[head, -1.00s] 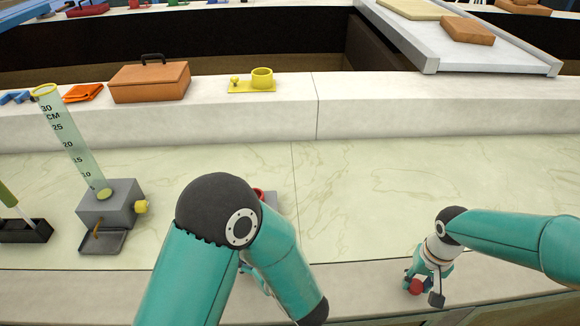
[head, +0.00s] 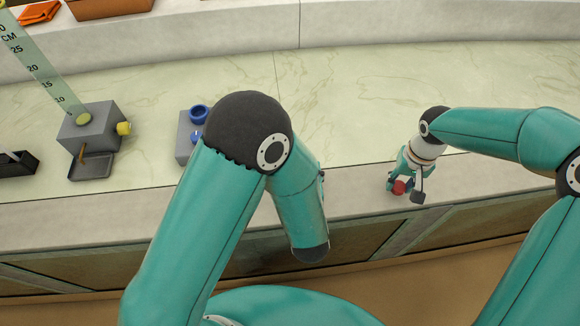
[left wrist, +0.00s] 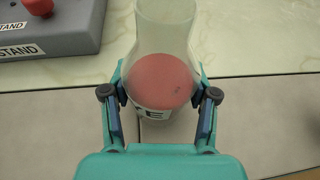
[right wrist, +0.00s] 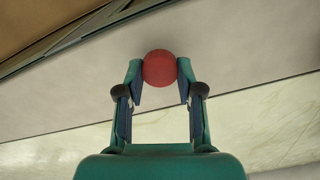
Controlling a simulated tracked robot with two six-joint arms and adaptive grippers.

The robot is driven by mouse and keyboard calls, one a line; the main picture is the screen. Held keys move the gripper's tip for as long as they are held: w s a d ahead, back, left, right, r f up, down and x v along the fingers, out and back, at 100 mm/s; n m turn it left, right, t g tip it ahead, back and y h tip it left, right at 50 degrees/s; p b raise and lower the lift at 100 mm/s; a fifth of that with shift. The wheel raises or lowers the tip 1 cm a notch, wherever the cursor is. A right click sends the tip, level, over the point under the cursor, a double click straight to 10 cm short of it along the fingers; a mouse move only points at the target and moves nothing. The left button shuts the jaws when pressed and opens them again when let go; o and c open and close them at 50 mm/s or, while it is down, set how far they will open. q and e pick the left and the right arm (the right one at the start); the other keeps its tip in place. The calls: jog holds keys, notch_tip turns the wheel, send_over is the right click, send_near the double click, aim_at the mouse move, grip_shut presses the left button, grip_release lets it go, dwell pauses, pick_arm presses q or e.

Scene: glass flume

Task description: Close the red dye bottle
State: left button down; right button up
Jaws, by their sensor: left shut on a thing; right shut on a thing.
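The red dye bottle (left wrist: 165,25) is in the left wrist view, a clear flask with red dye (left wrist: 165,82) in its wide part and a partly hidden label. Its upper end runs out of the picture. My left gripper (left wrist: 160,100) is shut on the bottle's wide part, one finger on each side. In the head view my own left arm hides this gripper and the bottle. My right gripper (head: 402,182) is shut on a round red stopper (right wrist: 160,68), which also shows in the head view (head: 399,187). The stopper is apart from the bottle, well to its right.
A grey stand (left wrist: 60,35) with a red knob (left wrist: 38,6) is beside the bottle. A grey box with a ruler (head: 90,128) stands farther left. The marble top's middle is clear.

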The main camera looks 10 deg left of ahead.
dwell(0.4)
jog(key=shift+s+d+m, duration=0.2)
jog(key=shift+s+m, duration=0.3)
jog(key=shift+m, duration=0.5)
jog(key=shift+s+d+r+m, duration=0.1)
jog(key=shift+d+r+m, duration=0.2)
jog(key=shift+m, duration=0.4)
jog(key=r+m, duration=0.1)
jog(key=w+a+r+m, duration=0.1)
jog(key=m, duration=0.1)
jog(key=a+r+m, duration=0.1)
jog(key=r+m, duration=0.1)
jog(key=shift+w, duration=0.2)
jog(key=a+r, duration=0.4)
jog(key=a, duration=0.3)
jog(key=s+a+r, duration=0.1)
jog(key=a+r, duration=0.3)
jog(key=a, duration=0.4)
jog(key=a+r, duration=0.5)
jog(key=a, duration=0.2)
jog(key=shift+s+a, duration=0.25)
jog(key=shift+a, duration=0.1)
